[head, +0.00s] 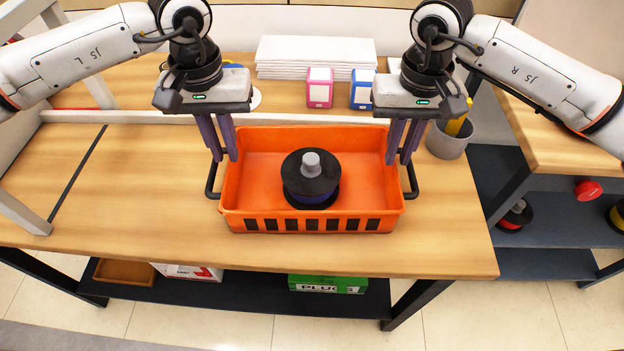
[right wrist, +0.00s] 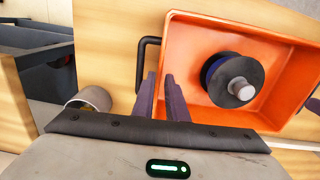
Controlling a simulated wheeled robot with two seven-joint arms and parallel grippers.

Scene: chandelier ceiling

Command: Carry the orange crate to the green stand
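The orange crate (head: 313,225) sits on the wooden table, with a black spool with a grey hub (head: 311,178) inside. A black handle sticks out at each short side: left handle (head: 210,184) and right handle (head: 411,184). My left gripper (head: 223,158) is open at the crate's left side, close to that handle. My right gripper (head: 405,160) is open at the right side; the right wrist view shows its parted fingers (right wrist: 159,80) near the crate wall (right wrist: 165,55) and handle (right wrist: 141,65). Contact with the handles cannot be told. I see no green stand.
Behind the crate are white sheets (head: 316,52), a pink box (head: 319,88) and a blue box (head: 362,90). A grey cup (head: 447,140) stands close to my right gripper. A green box (head: 327,284) lies on the lower shelf. The table's left side is clear.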

